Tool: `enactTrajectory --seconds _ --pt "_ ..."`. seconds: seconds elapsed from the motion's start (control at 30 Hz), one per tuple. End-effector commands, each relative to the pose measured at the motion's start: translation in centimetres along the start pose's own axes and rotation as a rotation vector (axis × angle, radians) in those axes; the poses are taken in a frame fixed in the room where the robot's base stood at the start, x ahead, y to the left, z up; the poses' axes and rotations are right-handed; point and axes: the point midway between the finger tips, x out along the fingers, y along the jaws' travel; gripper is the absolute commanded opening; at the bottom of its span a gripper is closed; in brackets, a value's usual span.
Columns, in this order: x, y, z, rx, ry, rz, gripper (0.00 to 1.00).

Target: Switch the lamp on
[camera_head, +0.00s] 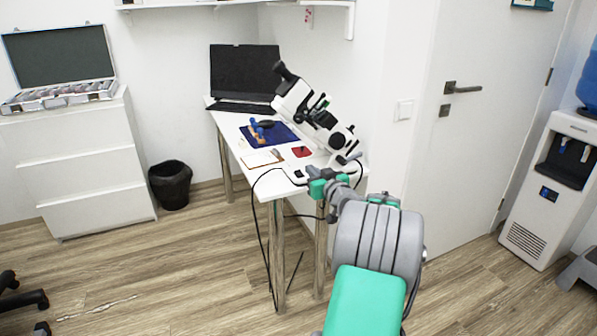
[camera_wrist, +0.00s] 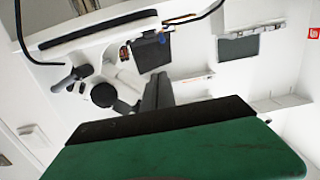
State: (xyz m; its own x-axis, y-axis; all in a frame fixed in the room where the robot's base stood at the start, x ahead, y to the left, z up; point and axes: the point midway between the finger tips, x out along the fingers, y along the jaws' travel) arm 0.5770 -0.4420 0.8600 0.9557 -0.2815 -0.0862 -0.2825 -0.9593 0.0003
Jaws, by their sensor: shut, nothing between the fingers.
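A white and black instrument that looks like a slit lamp (camera_head: 312,106) stands at the near right end of the white desk, its upper part tilted. It also shows in the wrist view (camera_wrist: 101,92). No glow shows on it, and I cannot tell whether it is lit. A small black patch (camera_head: 298,174), perhaps a switch, is on the white surface near its foot. My gripper (camera_head: 316,182), green and grey, is shut and empty at the desk's near corner, close to this patch. I cannot tell whether it touches anything. The fingertips are hard to make out.
The desk (camera_head: 231,123) also bears a laptop (camera_head: 245,75), a blue mat (camera_head: 278,134) and a clipboard (camera_head: 262,158). Black cables hang by its near legs. A drawer cabinet (camera_head: 85,160), black bin (camera_head: 171,185) and water dispenser (camera_head: 548,190) stand around. Open floor lies left.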

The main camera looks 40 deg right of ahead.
Motion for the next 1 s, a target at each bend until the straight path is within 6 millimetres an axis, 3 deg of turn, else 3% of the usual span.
enactTrajectory --seconds 0.17,0.5,0.7,1.0 --pt "2.6 -0.2 0.1 -0.001 -0.001 -0.004 0.0" --pt "10.1 -0.2 0.2 0.0 -0.002 -0.004 0.0" --pt "10.6 -0.1 3.3 0.001 -0.002 -0.001 0.0" --pt "10.7 -0.1 3.9 0.001 -0.001 -0.001 0.0"
